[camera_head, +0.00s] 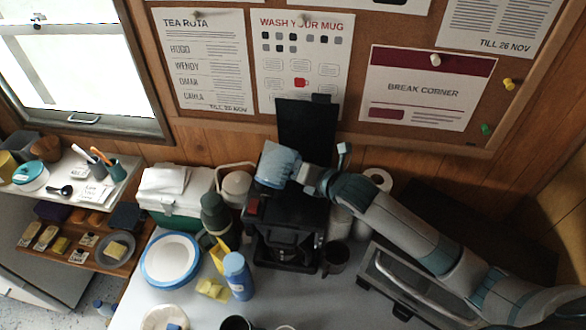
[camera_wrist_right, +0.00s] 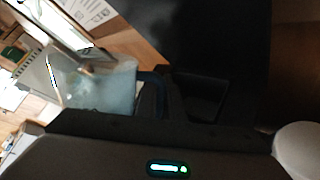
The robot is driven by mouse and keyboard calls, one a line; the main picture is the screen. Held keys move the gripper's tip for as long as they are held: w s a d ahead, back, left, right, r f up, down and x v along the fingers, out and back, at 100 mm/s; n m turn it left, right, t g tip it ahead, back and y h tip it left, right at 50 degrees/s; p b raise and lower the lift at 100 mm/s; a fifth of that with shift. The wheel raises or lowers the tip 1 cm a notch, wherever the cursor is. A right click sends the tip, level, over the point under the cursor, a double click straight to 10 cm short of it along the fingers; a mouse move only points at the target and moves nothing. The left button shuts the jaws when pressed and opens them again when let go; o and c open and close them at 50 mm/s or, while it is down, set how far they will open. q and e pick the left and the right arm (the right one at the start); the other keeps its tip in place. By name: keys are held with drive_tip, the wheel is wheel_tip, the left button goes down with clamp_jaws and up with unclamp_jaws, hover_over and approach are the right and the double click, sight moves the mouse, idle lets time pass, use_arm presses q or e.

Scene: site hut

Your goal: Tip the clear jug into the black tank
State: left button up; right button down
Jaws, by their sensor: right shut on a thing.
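The clear jug (camera_head: 277,165), with pale blue contents, is held high at the rear of the black coffee machine and looks tilted. It also shows in the right wrist view (camera_wrist_right: 108,88). My right gripper (camera_head: 306,176) is shut on the jug, on its right side. The black tank (camera_head: 288,206) is at the top of the machine, just below the jug. Its black lid (camera_head: 305,128) stands raised behind. The jug and arm partly hide the tank's opening, and I cannot tell whether liquid is flowing. My left gripper is not in view.
A glass carafe (camera_head: 284,243) sits in the machine, with a dark mug (camera_head: 335,258) at its right. Plates (camera_head: 171,259), a blue bottle (camera_head: 238,276) and a green-white cool box (camera_head: 172,206) stand left. A grey toaster-like appliance (camera_head: 400,285) lies below my right arm.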

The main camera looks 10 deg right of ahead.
drive_tip(key=shift+s+a+f+m, duration=0.15)
drive_tip(key=shift+f+m, duration=0.15)
drive_tip(key=shift+f, duration=0.05)
drive_tip(key=shift+s+a+f+g, duration=0.1)
drive_tip(key=shift+g, duration=0.3)
drive_tip(key=shift+s+a+r+m+g+y, duration=0.15)
drive_tip(key=shift+r+m+y, duration=0.15)
drive_tip(key=shift+r, duration=0.1)
drive_tip(key=shift+s+a+r+m+g+y, duration=0.1)
drive_tip(key=shift+r+m+g+y, duration=0.1)
drive_tip(key=shift+r+m, duration=0.15)
idle(0.7)
drive_tip(key=shift+s+a+r+m+g+y, duration=0.25)
drive_tip(key=shift+s+m+g+y, duration=0.1)
drive_tip(key=shift+m, duration=0.1)
idle(0.8)
drive_tip(key=shift+w+d+f+m+g+y, duration=0.15)
drive_tip(key=shift+w+f+m+g+y, duration=0.1)
drive_tip(key=shift+f+m+g+y, duration=0.25)
idle(0.8)
drive_tip(key=shift+s+r+m, duration=0.1)
drive_tip(key=shift+s+m, duration=0.05)
drive_tip(key=shift+m, duration=0.15)
idle(0.5)
